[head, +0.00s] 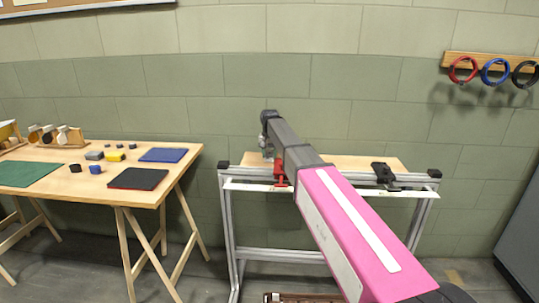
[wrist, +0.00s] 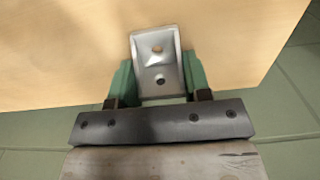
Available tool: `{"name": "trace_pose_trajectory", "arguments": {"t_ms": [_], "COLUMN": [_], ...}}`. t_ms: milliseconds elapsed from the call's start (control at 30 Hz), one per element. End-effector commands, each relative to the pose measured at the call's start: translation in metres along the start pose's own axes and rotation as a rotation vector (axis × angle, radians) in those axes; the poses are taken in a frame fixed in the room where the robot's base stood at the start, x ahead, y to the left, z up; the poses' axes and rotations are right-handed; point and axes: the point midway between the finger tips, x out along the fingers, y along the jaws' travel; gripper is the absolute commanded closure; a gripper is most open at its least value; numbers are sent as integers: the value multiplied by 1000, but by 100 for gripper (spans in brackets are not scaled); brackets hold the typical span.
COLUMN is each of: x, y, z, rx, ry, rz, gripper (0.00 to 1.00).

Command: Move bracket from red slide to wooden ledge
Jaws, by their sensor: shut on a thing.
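The grey metal bracket (wrist: 157,50), with two holes in its face, shows in the wrist view between the green fingers of my gripper (wrist: 158,82), which is shut on it. Behind the bracket lies the pale wooden ledge (wrist: 60,45). I cannot tell whether the bracket touches the ledge. In the head view the ledge (head: 365,162) tops a metal frame against the wall. My gripper (head: 266,150) is at the ledge's left part, small and partly hidden by my arm. The red slide (head: 281,172) sits on the frame's front rail, just below my gripper.
A black slide (head: 385,175) sits on the same rail at the right. A wooden table (head: 105,195) at the left carries mats and small blocks. Red, blue and black rings hang from a wall rack (head: 490,60). The ledge's right part is bare.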

Motion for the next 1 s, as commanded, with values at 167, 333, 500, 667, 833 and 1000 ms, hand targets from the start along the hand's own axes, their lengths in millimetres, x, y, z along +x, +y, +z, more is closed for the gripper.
{"name": "trace_pose_trajectory", "arguments": {"t_ms": [167,333,500,667,833,1000], "x": [0,2,2,2,-10,-41], "y": [0,0,0,0,0,0], "z": [0,0,0,0,0,-1], "rx": [0,0,0,0,0,0], "ry": [0,1,0,1,2,3], "rz": [0,0,0,0,-1,-1], "gripper": [79,43,30,30,30,30]}}
